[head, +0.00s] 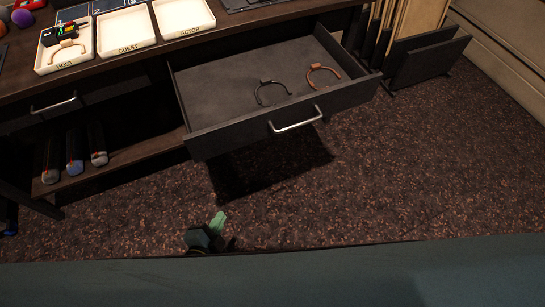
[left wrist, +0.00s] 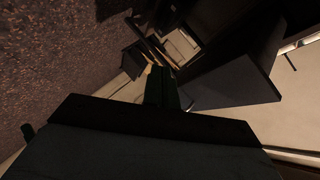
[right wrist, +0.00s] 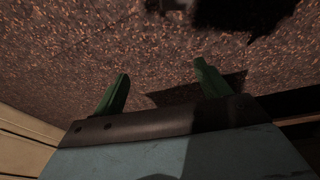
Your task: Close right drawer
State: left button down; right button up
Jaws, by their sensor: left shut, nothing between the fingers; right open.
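The right drawer (head: 225,82) is pulled out from under the desk, with its silver handle (head: 296,119) on the front panel. A dark curved band (head: 271,92) and a copper-coloured curved band (head: 323,75) lie inside it. My left gripper (head: 219,222) is low in front of the drawer, apart from it, with its green fingers shut and empty. Its shut fingers also show in the left wrist view (left wrist: 161,86). My right gripper (right wrist: 160,86) is open and empty above the carpet in the right wrist view; it is outside the head view.
The left drawer (head: 35,113) is shut. White trays labelled HOST (head: 48,68), GUEST (head: 125,29) and ACTOR (head: 183,15) sit on the desk. Several dark cylinders (head: 74,152) lie on the lower shelf. A dark rack (head: 427,60) stands right of the drawer. Carpet (head: 370,180) in front is clear.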

pick_arm(q)
jog(key=w+d+r+m+t+h+b, duration=0.2)
jog(key=r+m, duration=0.2)
jog(key=r, duration=0.1)
jog(key=w+d+r+m+t+h+b, duration=0.1)
jog(key=d+r+m+t+b, duration=0.15)
jog(key=r, duration=0.35)
jog(key=b, duration=0.1)
send_near(243, 135)
jog(key=d+x, duration=0.1)
jog(key=x, duration=0.4)
jog(key=shift+w+a+m+g, duration=0.25)
jog(key=shift+w+m, duration=0.2)
pick_arm(e)
jog(key=w+r, duration=0.4)
jog(key=r, duration=0.1)
jog(key=shift+w+a+r+t, duration=0.25)
jog(key=shift+a+r+t, duration=0.05)
jog(key=shift+a, duration=0.15)
pick_arm(q)
jog(key=shift+w, duration=0.1)
